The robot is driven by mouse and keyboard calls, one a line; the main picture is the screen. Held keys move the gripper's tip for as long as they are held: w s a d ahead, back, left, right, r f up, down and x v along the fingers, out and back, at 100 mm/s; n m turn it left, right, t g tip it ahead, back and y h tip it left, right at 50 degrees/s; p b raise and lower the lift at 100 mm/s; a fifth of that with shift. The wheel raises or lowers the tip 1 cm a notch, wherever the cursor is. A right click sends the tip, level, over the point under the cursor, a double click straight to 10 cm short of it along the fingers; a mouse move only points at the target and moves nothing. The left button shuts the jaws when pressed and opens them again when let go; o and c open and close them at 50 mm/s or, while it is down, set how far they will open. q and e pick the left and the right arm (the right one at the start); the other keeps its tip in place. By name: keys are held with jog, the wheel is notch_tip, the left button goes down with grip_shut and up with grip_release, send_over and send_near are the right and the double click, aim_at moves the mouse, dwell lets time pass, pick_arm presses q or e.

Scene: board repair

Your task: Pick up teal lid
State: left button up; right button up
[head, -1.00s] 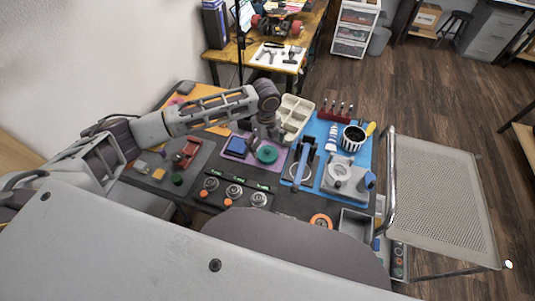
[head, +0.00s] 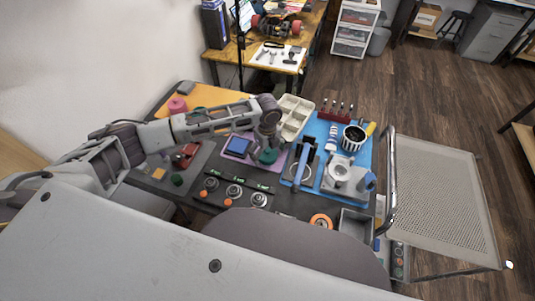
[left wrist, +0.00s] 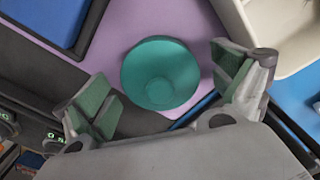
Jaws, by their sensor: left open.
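The teal lid (left wrist: 160,73) lies on the purple mat (left wrist: 140,22) in the left wrist view, a round disc with a smaller round knob. In the head view the teal lid (head: 268,156) is partly hidden behind my left gripper (head: 268,142). In the left wrist view my left gripper (left wrist: 163,95) is open, with green-padded fingers apart on either side of the lid. The fingers do not visibly touch it. My right gripper does not show.
A blue square tray (head: 238,146) lies left of the lid. A cream compartment tray (head: 295,112) stands behind it. A blue mat (head: 325,130) with a striped cup (head: 353,138) is to the right. Several dials (head: 234,191) are in front.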

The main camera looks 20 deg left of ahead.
aim_at(267, 150)
pick_arm(q)
jog(key=shift+c, duration=0.5)
jog(key=c, duration=0.9)
jog(key=shift+r, duration=0.1)
jog(key=shift+r, duration=4.95)
jog(key=shift+f+p, duration=0.1)
jog(key=shift+p, duration=0.2)
